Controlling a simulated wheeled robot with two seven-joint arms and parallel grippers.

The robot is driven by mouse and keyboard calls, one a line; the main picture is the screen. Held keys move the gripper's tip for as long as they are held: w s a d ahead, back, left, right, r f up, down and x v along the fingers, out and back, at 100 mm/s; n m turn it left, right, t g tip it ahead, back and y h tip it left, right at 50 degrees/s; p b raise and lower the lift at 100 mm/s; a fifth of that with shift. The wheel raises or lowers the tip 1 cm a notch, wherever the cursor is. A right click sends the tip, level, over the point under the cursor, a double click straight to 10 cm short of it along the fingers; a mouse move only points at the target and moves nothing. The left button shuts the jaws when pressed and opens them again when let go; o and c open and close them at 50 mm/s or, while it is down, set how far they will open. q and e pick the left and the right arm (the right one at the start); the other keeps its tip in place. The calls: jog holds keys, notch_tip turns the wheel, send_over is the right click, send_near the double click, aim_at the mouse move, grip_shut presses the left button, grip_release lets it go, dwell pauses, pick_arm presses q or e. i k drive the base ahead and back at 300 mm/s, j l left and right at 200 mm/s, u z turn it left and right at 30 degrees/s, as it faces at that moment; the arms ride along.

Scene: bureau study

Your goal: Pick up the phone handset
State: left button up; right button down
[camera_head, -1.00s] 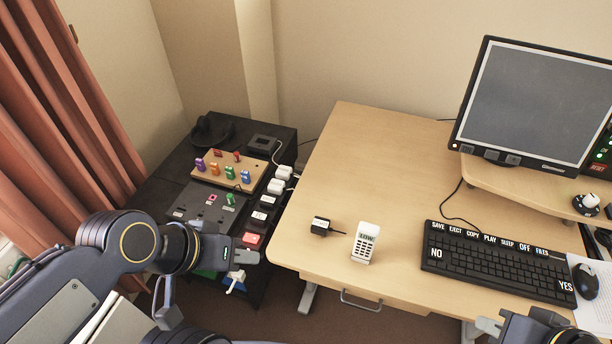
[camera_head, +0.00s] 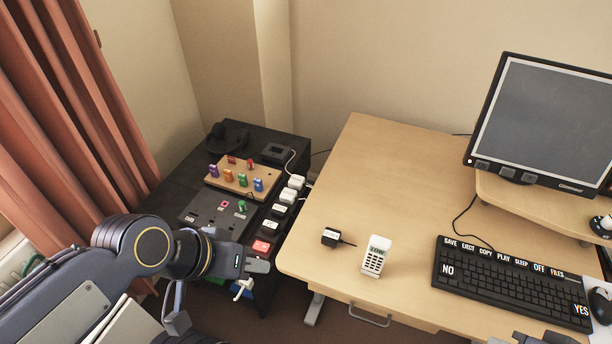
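The phone handset (camera_head: 376,257) is white with a small grey screen and dark keys. It is on the light wooden desk (camera_head: 400,180), near the front edge and left of the keyboard. My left gripper (camera_head: 258,265) is left of the desk's front left corner, apart from the handset. Its fingers are small and seen end-on, so I cannot tell whether it is open; I see nothing held in it. My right gripper (camera_head: 535,340) barely shows at the bottom right edge, and its fingers are mostly cut off.
A black adapter (camera_head: 331,237) with a short cable lies left of the handset. The keyboard (camera_head: 510,283) and monitor (camera_head: 545,125) are to the right. A dark side table (camera_head: 175,185) holds a peg board (camera_head: 243,180) and several switches. The desk behind the handset is clear.

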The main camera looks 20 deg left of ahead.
aim_at(377, 247)
jog(key=u, duration=1.5)
jog(key=k+l+u, duration=0.2)
jog(key=l+u, duration=0.25)
jog(key=k+l+u, duration=0.25)
jog(key=l+u, duration=0.15)
jog(key=k+l+u, duration=0.3)
jog(key=u, duration=0.15)
jog(key=k+l, duration=0.25)
